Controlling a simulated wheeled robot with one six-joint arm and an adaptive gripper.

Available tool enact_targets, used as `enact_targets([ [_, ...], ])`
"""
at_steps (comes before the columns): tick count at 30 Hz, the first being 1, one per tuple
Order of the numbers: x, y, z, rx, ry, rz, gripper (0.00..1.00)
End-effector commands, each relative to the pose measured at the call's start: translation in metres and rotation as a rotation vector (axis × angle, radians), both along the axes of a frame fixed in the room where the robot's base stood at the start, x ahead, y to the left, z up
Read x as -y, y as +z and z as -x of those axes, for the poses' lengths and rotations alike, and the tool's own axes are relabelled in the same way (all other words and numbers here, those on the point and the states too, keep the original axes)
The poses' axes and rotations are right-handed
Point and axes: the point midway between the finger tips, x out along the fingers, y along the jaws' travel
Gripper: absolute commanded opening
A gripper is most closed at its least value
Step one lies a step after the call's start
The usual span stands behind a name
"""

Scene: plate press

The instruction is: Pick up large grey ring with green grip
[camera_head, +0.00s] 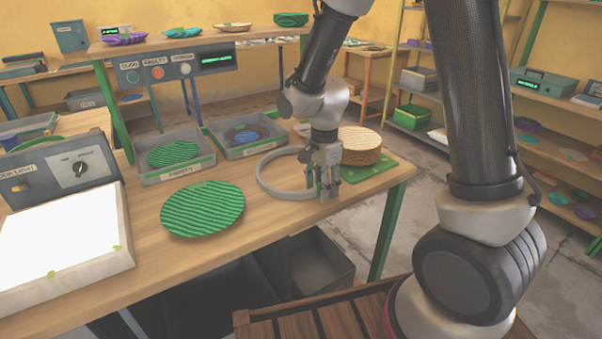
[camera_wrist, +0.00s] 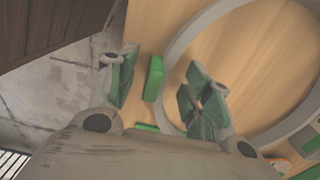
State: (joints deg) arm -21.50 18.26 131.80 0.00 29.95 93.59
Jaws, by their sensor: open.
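The large grey ring (camera_head: 261,178) lies flat on the wooden workbench, left of my gripper in the head view. In the wrist view its curved rim (camera_wrist: 180,48) fills the right side. A green grip (camera_wrist: 154,77) shows at the rim's outer edge, between my fingers in that picture. My gripper (camera_head: 324,191) points down at the ring's right side, and it also shows in the wrist view (camera_wrist: 163,72). It is open, with one finger on each side of the grip. It hides part of the ring in the head view. I cannot tell the exact finger height.
A round wooden stack (camera_head: 360,146) on a green base (camera_head: 376,169) stands just right of my gripper. A green ribbed plate (camera_head: 202,209) lies left, with grey trays (camera_head: 151,177) behind it. A lit white panel (camera_head: 62,232) stands far left. The bench edge is close in front.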

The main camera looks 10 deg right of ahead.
Motion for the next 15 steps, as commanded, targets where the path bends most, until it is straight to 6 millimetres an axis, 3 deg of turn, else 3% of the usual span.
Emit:
enact_targets([
  [9, -0.0002, -0.0075, 0.0002, 0.001, 0.001, 0.000, 0.50],
  [15, -0.0002, -0.0074, 0.0003, 0.000, 0.001, 0.000, 0.13],
])
